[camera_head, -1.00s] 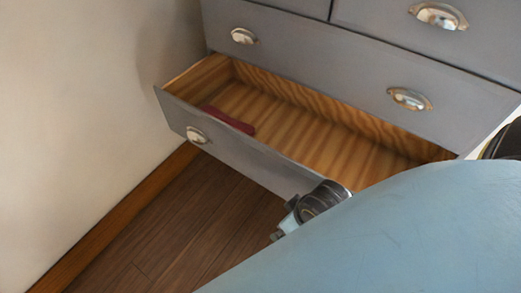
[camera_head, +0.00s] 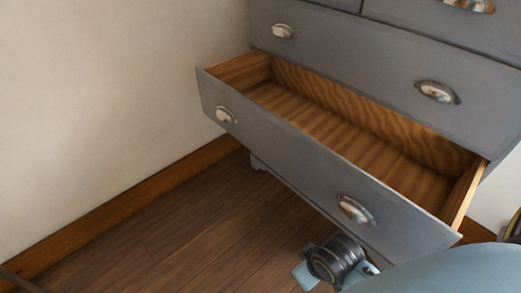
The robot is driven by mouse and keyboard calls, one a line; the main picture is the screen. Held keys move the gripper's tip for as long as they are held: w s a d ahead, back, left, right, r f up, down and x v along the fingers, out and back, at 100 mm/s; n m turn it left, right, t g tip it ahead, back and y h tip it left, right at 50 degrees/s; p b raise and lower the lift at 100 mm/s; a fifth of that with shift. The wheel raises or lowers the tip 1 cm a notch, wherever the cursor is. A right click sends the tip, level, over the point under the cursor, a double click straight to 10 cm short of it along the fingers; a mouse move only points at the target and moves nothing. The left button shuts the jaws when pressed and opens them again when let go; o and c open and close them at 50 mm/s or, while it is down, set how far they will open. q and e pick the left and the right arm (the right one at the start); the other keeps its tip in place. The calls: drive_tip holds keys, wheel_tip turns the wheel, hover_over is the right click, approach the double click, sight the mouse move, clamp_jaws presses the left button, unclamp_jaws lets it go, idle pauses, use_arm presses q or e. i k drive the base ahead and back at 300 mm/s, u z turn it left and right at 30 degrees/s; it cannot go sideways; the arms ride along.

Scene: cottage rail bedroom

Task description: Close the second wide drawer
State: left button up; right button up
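The wide lower drawer (camera_head: 285,150) of a grey dresser is pulled well out, its striped wooden inside showing and looking empty. Its grey front has two metal cup handles, one at the left (camera_head: 225,115) and one at the right (camera_head: 355,209). A black, round joint with pale blue parts, seemingly of my own arm, shows just below the right handle; I cannot tell whether it touches the drawer front. No gripper fingers can be made out in this view.
A closed wide drawer (camera_head: 370,70) with two cup handles is directly above. A cream wall (camera_head: 110,90) with a wooden baseboard (camera_head: 130,205) stands at the left. The dark plank floor (camera_head: 215,230) in front is clear. A pale blue part of mine covers the bottom right corner.

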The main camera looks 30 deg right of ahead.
sight(329, 140)
drive_tip(key=u, duration=1.1)
drive_tip(key=i, duration=0.95)
drive_tip(key=z, duration=3)
drive_tip(key=i, duration=0.5)
drive_tip(key=z, duration=0.1)
